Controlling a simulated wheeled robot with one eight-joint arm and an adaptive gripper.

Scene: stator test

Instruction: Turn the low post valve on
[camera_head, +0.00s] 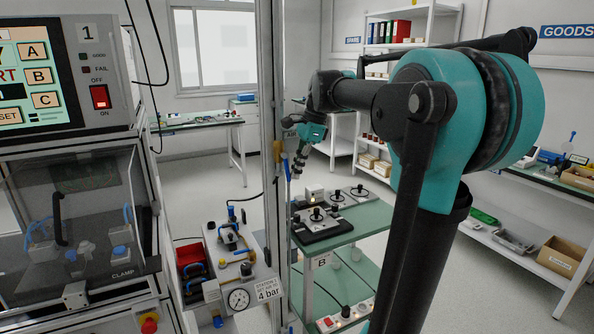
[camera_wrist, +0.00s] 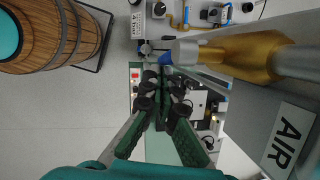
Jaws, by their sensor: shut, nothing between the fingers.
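A brass valve (camera_head: 277,150) with a blue lever (camera_head: 287,168) is on the grey post beside the AIR label. In the wrist view, a large brass valve body (camera_wrist: 235,57) comes in from the right, with a blue part (camera_wrist: 186,52) at its left end. My gripper (camera_head: 299,174) hangs just right of the blue lever in the head view, fingers pointing down. In the wrist view my gripper (camera_wrist: 163,77) is shut and empty, its tips close to the blue part. I cannot tell whether they touch. Which valve is the low one is unclear.
A green-topped cart (camera_head: 345,235) with fixtures stands below and right of my gripper. A panel with a gauge (camera_head: 238,299) and a 4 bar label is left of the post. A test cabinet (camera_head: 75,190) fills the left. A wooden barrel (camera_wrist: 50,35) shows in the wrist view.

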